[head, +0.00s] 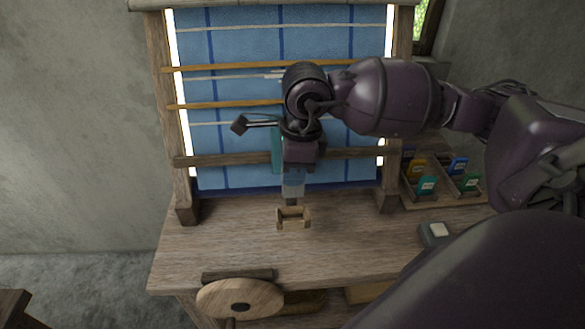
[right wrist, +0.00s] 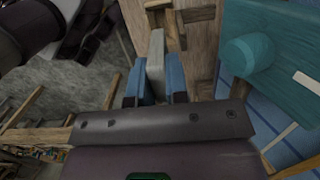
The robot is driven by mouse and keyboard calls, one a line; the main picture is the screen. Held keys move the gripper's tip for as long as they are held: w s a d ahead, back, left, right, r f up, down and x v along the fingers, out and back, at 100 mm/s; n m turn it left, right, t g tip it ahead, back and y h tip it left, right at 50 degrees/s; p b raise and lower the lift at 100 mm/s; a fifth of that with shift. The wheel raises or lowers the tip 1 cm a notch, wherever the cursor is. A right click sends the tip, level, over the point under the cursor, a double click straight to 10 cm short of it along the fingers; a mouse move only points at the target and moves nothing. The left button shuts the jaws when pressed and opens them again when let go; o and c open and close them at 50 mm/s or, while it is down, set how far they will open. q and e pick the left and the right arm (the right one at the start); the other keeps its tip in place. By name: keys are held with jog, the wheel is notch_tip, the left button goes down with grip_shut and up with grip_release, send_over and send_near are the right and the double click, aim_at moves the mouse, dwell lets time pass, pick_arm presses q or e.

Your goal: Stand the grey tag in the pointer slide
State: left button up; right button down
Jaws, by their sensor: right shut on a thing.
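My right gripper (head: 293,188) points down over the bench and is shut on the grey tag. In the right wrist view the grey tag (right wrist: 156,62) stands out from between the blue fingers (right wrist: 157,88) of this gripper. The pointer slide is a small wooden piece (head: 293,218) with raised ends, on the bench top just below the gripper. Wooden parts beside the tag's far end in the wrist view look like the slide (right wrist: 173,30). I cannot tell whether the tag touches it. My left gripper is not in view.
The loom frame with blue cloth (head: 235,150) rises behind the gripper. A teal block with a round knob (right wrist: 250,52) is close beside the gripper. A rack of coloured tags (head: 440,185) and a grey box (head: 435,234) are at right. The bench's left (head: 215,235) is clear.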

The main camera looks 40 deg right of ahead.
aim_at(293, 196)
jog(key=shift+f+b, duration=0.5)
jog(key=shift+f, duration=0.75)
jog(key=shift+f+b, duration=0.6)
jog(key=shift+f, duration=0.6)
jog(key=shift+f+b, duration=0.3)
jog(key=shift+f, duration=0.2)
jog(key=shift+f+b, duration=0.45)
jog(key=shift+f, duration=0.3)
jog(key=c, duration=1)
grip_release()
jog(key=shift+c, duration=0.2)
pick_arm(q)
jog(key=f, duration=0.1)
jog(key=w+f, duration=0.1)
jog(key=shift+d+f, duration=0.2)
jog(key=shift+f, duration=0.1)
